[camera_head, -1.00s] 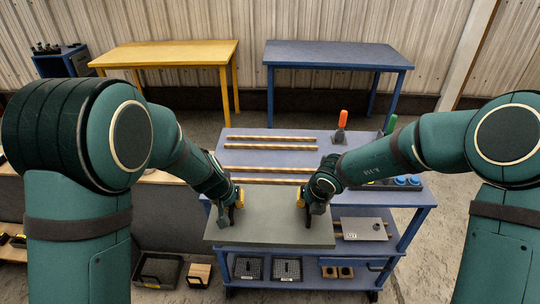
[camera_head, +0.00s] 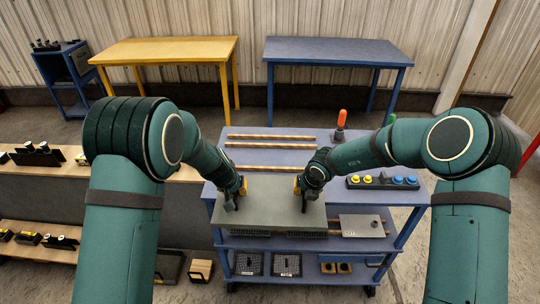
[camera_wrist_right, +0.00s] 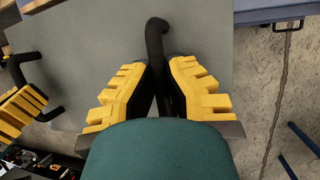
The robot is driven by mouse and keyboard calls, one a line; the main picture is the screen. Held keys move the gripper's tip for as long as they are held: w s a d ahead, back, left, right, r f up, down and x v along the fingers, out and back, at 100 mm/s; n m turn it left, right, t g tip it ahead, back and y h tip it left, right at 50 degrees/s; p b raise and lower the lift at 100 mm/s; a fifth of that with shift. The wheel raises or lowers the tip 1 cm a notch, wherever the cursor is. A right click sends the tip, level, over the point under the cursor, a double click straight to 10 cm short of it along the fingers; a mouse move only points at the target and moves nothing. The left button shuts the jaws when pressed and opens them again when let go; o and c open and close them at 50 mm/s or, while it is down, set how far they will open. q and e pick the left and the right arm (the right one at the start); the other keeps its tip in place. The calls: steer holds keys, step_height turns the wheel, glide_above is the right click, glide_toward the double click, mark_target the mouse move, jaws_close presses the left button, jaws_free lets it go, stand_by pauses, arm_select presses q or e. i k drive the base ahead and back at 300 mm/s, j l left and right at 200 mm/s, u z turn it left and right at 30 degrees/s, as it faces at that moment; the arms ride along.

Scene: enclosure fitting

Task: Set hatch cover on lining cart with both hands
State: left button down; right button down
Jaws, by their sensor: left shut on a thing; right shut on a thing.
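The hatch cover (camera_head: 270,213) is a flat grey panel with two black handles. It lies level over the front part of the blue lining cart (camera_head: 280,154); I cannot tell whether it touches the cart. My left gripper (camera_head: 236,194) is shut on the left handle, and my right gripper (camera_head: 303,192) is shut on the right handle. In the right wrist view, the yellow-padded fingers (camera_wrist_right: 160,90) close around the black handle (camera_wrist_right: 157,38) on the grey cover (camera_wrist_right: 100,45). The left gripper (camera_wrist_right: 18,108) shows there at the other handle.
Several wooden strips (camera_head: 270,145) lie across the cart top. A button box (camera_head: 383,182) and an orange-topped beacon (camera_head: 340,123) stand at its right. Lower shelves hold a grey plate (camera_head: 361,226) and mesh bins (camera_head: 287,265). A wooden shelf (camera_head: 180,175) stands left.

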mark_target(270, 154)
steer(key=i, duration=1)
